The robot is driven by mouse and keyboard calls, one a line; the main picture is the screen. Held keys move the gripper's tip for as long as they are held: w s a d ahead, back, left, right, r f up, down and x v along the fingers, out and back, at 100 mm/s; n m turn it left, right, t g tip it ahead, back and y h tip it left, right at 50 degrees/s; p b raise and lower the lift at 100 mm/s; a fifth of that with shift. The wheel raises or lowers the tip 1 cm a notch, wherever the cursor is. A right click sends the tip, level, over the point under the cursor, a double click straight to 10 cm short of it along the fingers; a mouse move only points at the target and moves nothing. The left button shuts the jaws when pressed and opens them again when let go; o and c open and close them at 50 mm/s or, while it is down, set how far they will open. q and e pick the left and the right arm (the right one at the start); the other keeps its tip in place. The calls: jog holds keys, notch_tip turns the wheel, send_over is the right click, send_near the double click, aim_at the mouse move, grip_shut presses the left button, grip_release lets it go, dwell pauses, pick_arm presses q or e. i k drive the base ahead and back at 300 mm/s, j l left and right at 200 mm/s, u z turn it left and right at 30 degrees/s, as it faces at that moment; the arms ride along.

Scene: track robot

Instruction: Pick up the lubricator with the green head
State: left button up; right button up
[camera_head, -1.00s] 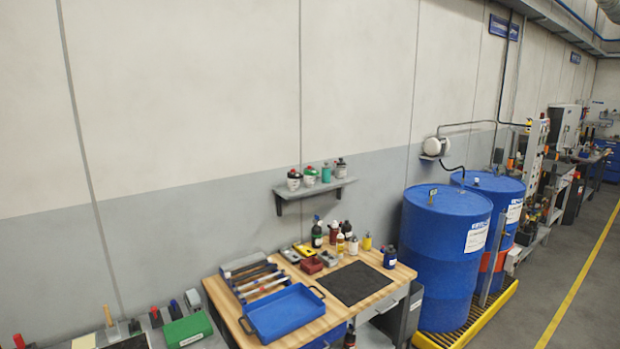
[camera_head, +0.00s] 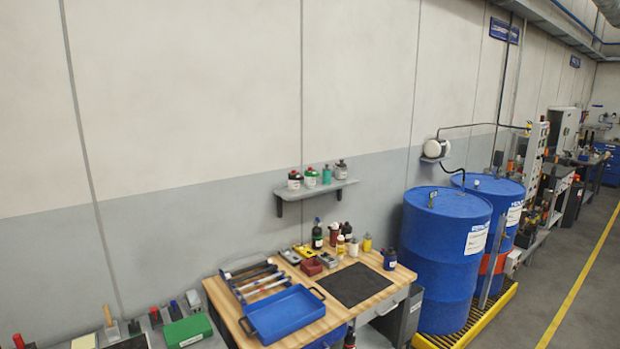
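A small bottle with a green head (camera_head: 310,177) stands upright on the grey wall shelf (camera_head: 317,190) above the workbench, second from the left. It seems to be the lubricator, but it is too small to be certain. Beside it on the shelf are a white-labelled bottle with a dark red top (camera_head: 294,180), a teal container (camera_head: 327,175) and a grey bottle (camera_head: 341,171). Neither of my grippers is in view.
The wooden workbench (camera_head: 385,270) below holds a blue tray (camera_head: 287,315), a dark mat (camera_head: 354,285) and several bottles. Blue drums (camera_head: 444,250) stand to its right on a yellow-edged pallet. A green box (camera_head: 188,330) is at lower left. Open floor (camera_head: 560,265) lies at right.

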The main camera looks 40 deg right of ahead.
aim_at(310, 177)
jog(key=i+l, duration=0.1)
jog(key=l, duration=0.25)
jog(key=i+l, duration=0.15)
jog(key=l, duration=0.25)
jog(key=i+l, duration=0.1)
jog(key=l, duration=0.25)
jog(key=i+l, duration=0.15)
jog(key=l, duration=0.2)
jog(key=i+l, duration=0.1)
jog(key=l, duration=0.3)
jog(key=i+l, duration=0.15)
jog(key=l, duration=0.2)
jog(key=i+l, duration=0.1)
jog(key=l, duration=0.25)
